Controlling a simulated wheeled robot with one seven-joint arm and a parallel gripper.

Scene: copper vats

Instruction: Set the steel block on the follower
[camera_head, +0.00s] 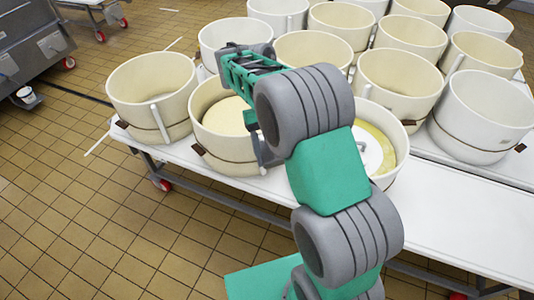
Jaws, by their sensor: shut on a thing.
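A round white follower (373,154) lies on yellow cheese in the front right vat (398,129), partly hidden by my arm. A small grey piece (360,146) shows at the follower's left, beside my arm; I cannot tell whether it is the steel block. My gripper (264,150) is mostly hidden behind my grey arm joint; only a dark grey part of it shows in front of the middle vat's (212,141) right side. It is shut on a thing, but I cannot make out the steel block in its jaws.
Several cream vats with brown bands stand close together on the white table (460,217). The front left vat (152,98) looks empty; the middle front one holds a pale disc (228,116). The table's front right is clear. A grey steel machine (35,45) stands at the far left.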

